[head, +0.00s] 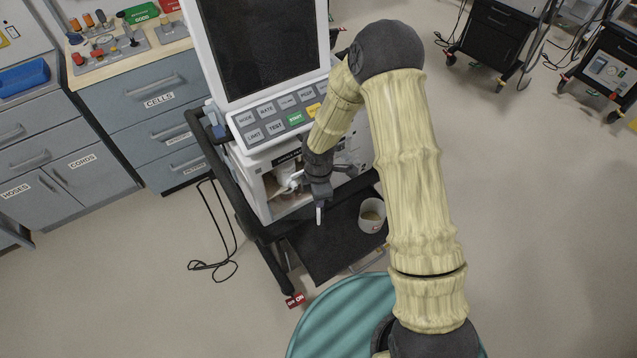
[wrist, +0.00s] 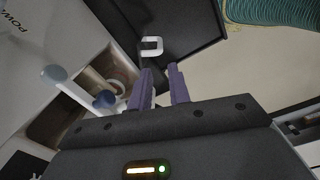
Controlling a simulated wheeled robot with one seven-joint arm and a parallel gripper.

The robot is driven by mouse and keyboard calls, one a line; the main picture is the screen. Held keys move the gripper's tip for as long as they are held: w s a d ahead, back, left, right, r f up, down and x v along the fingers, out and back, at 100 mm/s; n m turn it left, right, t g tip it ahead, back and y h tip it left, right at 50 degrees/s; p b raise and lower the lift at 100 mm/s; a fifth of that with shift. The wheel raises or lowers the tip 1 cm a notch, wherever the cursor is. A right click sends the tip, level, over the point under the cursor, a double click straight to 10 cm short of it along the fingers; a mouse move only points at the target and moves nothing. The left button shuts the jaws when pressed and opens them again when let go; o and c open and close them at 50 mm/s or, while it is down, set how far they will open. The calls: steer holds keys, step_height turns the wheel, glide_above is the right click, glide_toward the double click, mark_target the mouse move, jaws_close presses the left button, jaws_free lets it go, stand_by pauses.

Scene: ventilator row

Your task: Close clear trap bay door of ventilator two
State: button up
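The ventilator (head: 262,135) stands on a dark cart, with a screen and keypad above a trap bay (head: 285,183). The bay's front looks uncovered; white tubing and a round part show inside. In the wrist view the bay (wrist: 60,125) is at left, with blue-grey knobs in front. A small white handle (head: 319,215) hangs out in front of the bay; it also shows in the wrist view (wrist: 151,46). The clear door panel itself I cannot make out. My gripper (head: 318,192) is open and empty, its fingertips (wrist: 161,69) just short of the handle, apparently not touching it.
A white cup (head: 372,215) stands on the cart's dark lower shelf (head: 325,245). A black cable (head: 215,265) lies on the floor at left. Grey drawer cabinets (head: 145,105) stand at left. Other carts stand at the upper right. Floor between is clear.

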step_height(320, 180, up, 6)
stand_by(0.4)
steer(key=c, duration=0.4)
steer(key=shift+d+r, duration=0.2)
jaws_close()
steer(key=s+d+r+m+t, duration=0.1)
steer(key=s+d+r+m, duration=0.5)
steer(key=m, duration=0.4)
steer(key=s+d+r+m+t, duration=0.1)
steer(key=s+d+r+m, duration=0.5)
steer(key=d+r+m, duration=0.3)
steer(key=shift+d+r+m+t, duration=0.3)
steer(key=shift+r+m, duration=0.4)
steer(key=shift+m, duration=0.3)
